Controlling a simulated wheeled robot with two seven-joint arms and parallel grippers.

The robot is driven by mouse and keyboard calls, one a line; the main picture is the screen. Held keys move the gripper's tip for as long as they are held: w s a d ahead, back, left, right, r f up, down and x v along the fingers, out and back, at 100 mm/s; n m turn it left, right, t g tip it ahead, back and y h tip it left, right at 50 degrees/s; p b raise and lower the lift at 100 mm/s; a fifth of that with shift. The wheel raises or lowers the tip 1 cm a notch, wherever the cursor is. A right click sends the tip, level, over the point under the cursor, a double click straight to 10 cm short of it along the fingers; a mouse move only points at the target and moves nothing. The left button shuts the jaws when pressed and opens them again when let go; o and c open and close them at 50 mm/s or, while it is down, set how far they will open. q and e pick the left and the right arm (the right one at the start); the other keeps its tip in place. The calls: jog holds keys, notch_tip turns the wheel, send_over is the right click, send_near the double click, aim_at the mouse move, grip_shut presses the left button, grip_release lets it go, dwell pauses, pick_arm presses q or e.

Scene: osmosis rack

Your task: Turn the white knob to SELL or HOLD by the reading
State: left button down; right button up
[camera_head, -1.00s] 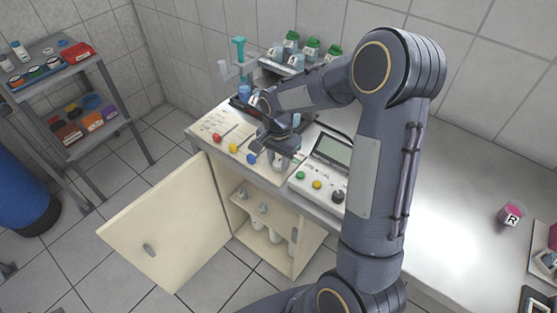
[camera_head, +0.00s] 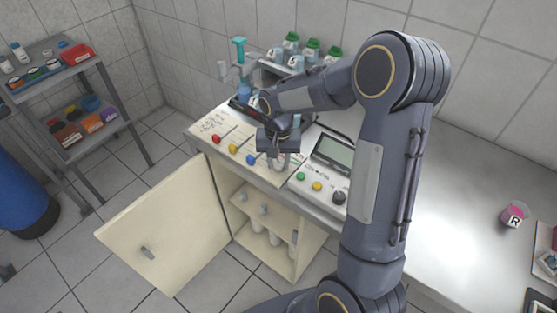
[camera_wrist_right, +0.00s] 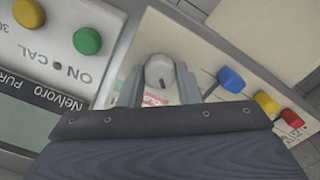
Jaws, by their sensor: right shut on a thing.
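The white knob (camera_wrist_right: 159,70) sits on the cream panel (camera_wrist_right: 215,55) between the two fingers of my right gripper (camera_wrist_right: 160,82), which is shut on it. A dark mark shows on the knob's face. Beside the knob is a partly hidden label with red and green parts; I cannot read it. In the head view my right gripper (camera_head: 281,160) is over the right end of the panel and largely hides the knob. The meter (camera_head: 318,172) stands just right of it; its grey display (camera_head: 334,150) has no reading I can make out. My left gripper is not in view.
Red (camera_head: 216,139), yellow (camera_head: 233,148) and blue (camera_head: 251,159) knobs line the panel left of my gripper. The cabinet door (camera_head: 170,235) below hangs open. Green-capped bottles (camera_head: 312,47) stand behind. A pink item marked R (camera_head: 514,214) lies right; the worktop between is clear.

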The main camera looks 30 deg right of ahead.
aim_at(278, 163)
jog(key=o, duration=1)
jog(key=shift+c, duration=0.2)
notch_tip(278, 163, up, 8)
jog(key=shift+f, duration=0.25)
jog(key=shift+r, duration=0.2)
